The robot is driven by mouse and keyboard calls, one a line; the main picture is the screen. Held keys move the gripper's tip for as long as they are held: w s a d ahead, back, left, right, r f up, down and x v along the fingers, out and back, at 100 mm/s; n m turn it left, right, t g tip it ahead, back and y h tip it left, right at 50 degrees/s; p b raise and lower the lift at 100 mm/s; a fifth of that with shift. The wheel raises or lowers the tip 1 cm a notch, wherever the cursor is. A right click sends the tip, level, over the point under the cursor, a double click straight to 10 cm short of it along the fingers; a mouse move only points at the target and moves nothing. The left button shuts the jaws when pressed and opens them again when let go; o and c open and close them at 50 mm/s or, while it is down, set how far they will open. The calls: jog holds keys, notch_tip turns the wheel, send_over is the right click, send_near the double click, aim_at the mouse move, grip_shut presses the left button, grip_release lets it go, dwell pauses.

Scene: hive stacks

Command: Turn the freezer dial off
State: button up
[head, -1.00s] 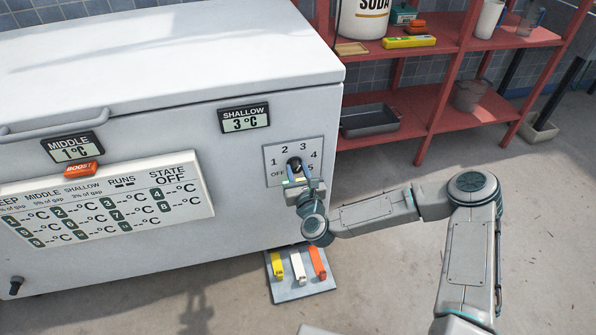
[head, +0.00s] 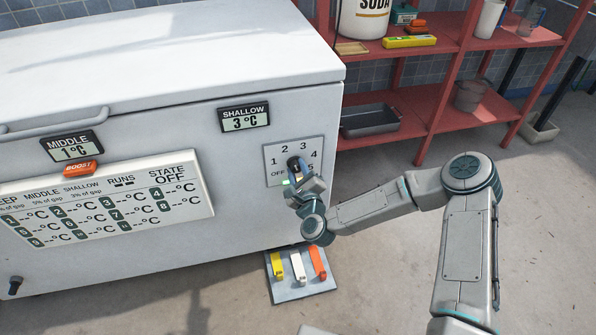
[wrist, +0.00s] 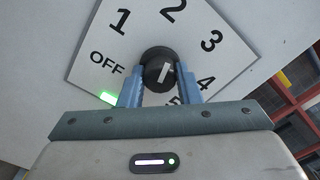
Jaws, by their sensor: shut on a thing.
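The freezer dial (wrist: 158,68) is a black round knob with a white pointer line, on a white plate (wrist: 235,55) marked OFF and 1 to 5. The plate (head: 314,143) is on the right of the freezer front. In the wrist view the line is tilted slightly right of upright; I cannot tell which end points. My gripper (wrist: 160,88) is shut on the dial, one blue finger on each side. In the head view my gripper (head: 295,181) partly covers the dial (head: 294,163) and the plate's lower part. A small green light (wrist: 108,96) glows below OFF.
The white freezer (head: 150,100) carries a board (head: 110,205) reading STATE OFF, a MIDDLE display (head: 72,148) at 1 °C and a SHALLOW display (head: 244,118) at 3 °C. A floor plate (head: 300,289) with three coloured levers lies below. Red shelves (head: 430,95) stand at right.

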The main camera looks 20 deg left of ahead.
jog(key=n+b, duration=0.1)
jog(key=n, duration=0.4)
jog(key=shift+w+n, duration=0.1)
jog(key=shift+n, duration=0.2)
jog(key=n+b, duration=0.1)
jog(key=n, duration=0.4)
jog(key=shift+b, duration=0.4)
jog(key=n+b, duration=0.3)
jog(key=n, duration=0.3)
jog(key=shift+n+b, duration=0.35)
jog(key=shift+n, duration=0.05)
jog(key=shift+r+n+b, duration=0.15)
jog(key=shift+n+b, duration=1.3)
jog(key=shift+n, duration=0.45)
jog(key=o, duration=1)
jog(key=shift+c, duration=0.2)
